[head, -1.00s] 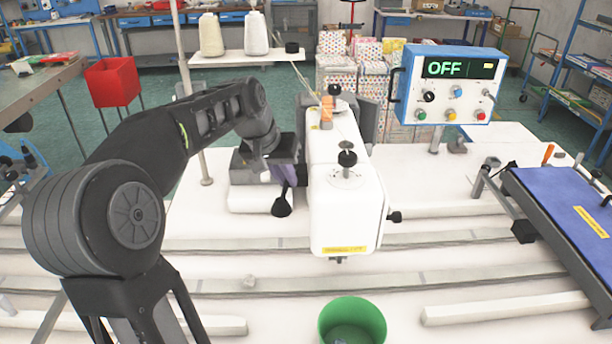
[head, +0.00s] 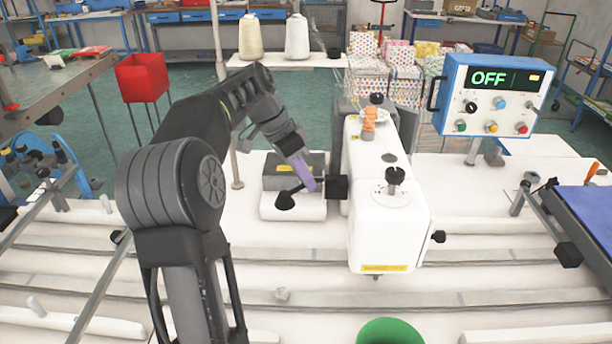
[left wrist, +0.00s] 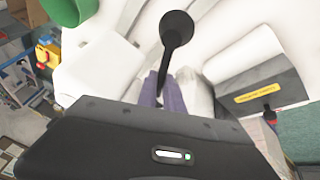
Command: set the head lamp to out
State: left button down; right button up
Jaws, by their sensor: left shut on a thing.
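The white sewing machine head (head: 388,225) stands on the white bench. A black block (head: 337,187) sits on its left side. The small black lamp with a cone-shaped shade (head: 285,201) is out to the left of the head. In the left wrist view the shade (left wrist: 176,28) is at the top, with its thin black stalk running down to my fingers. My left gripper (head: 309,182) has purple fingers and is shut on the lamp's stalk; the fingers (left wrist: 165,92) partly hide the stalk's end. My right gripper is not in view.
A blue control box (head: 492,95) reading OFF stands at right. A grey block with a yellow label (head: 288,170) is behind the lamp. A green bin (head: 390,332) is in front, and a blue-topped table (head: 592,218) is at far right.

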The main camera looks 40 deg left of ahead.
pick_arm(q)
jog(key=shift+w+a+m, duration=0.15)
jog(key=shift+a+m, duration=0.05)
jog(key=shift+m, duration=0.1)
jog(key=c, duration=1.8)
grip_release()
jog(key=shift+o, duration=0.2)
